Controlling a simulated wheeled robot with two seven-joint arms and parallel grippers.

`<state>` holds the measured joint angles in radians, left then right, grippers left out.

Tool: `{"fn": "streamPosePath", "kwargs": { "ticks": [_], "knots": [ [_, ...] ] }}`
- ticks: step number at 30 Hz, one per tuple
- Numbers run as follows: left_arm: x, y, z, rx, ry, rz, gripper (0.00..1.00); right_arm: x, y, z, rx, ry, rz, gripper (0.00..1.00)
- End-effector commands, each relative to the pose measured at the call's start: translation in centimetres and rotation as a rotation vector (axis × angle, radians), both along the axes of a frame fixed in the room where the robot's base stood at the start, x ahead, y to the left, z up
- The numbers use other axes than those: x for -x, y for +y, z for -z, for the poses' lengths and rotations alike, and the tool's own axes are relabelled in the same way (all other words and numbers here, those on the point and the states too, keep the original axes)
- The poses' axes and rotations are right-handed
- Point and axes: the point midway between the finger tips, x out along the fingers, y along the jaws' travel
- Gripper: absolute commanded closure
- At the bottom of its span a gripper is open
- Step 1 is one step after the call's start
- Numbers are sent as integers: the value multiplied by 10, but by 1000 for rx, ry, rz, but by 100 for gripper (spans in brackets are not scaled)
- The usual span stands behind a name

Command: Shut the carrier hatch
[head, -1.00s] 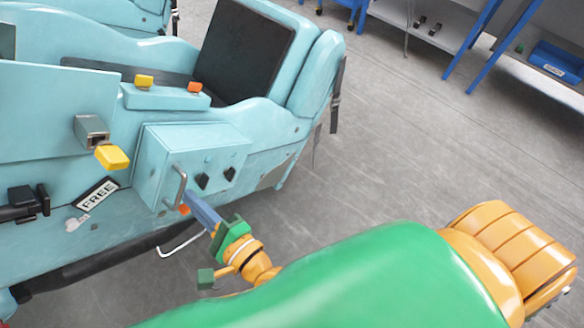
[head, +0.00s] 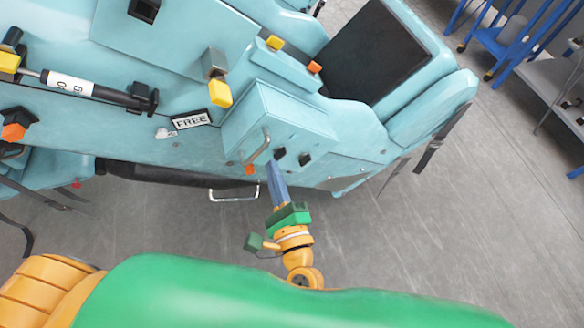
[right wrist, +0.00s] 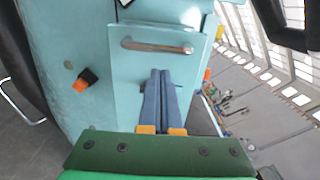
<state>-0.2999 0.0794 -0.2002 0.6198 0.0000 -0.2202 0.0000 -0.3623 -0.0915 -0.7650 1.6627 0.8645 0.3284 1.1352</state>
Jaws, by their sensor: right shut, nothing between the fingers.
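The carrier hatch appears to be the light teal panel with a metal bar handle (head: 258,146) on the box (head: 275,118) on the car's side. In the right wrist view the panel (right wrist: 128,83) faces me, with its handle (right wrist: 157,47) above my fingertips. I cannot tell whether a gap remains around the panel. My right gripper (head: 271,166) is shut and empty, its blue fingers pointing at the panel just below the handle. The fingers also show in the right wrist view (right wrist: 160,76); whether they touch the panel is unclear. My left gripper is not in view.
The teal car (head: 130,120) carries a FREE label (head: 191,120), a yellow-tipped lever (head: 220,93) and a dark seat (head: 365,55). A metal step (head: 234,193) sticks out below the box. Blue shelving stands at the upper right. The grey floor (head: 420,235) is clear.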

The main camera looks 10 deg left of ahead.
Motion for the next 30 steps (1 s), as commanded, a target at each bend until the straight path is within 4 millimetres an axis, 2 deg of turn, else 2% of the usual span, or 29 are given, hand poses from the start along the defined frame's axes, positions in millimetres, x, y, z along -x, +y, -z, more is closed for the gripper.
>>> {"fn": "streamPosePath", "kwargs": {
  "ticks": [2, 5, 15, 21, 23, 25, 26, 28, 29, 30],
  "knots": [
    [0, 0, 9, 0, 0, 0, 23, -1, -1, 9, 0, 0, 0, 100],
    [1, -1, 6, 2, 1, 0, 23, 20, -4, 2, 1, 5, -2, 100],
    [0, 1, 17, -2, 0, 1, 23, 85, -16, -12, 2, 6, -2, 100],
    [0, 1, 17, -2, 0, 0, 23, 96, -18, -17, 3, 2, 0, 100],
    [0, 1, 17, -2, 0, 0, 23, 96, -17, -13, 26, -1, -8, 100],
    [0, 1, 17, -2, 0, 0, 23, 97, -13, 12, 163, -23, -49, 100],
    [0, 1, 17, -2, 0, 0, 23, 98, -12, 31, 266, -39, -81, 100],
    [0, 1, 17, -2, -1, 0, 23, 101, -16, 94, 581, -76, -186, 100],
    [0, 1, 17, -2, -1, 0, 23, 103, -24, 125, 730, -87, -242, 100],
    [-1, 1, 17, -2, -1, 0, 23, 108, -38, 166, 921, -95, -325, 100]
  ]
}}
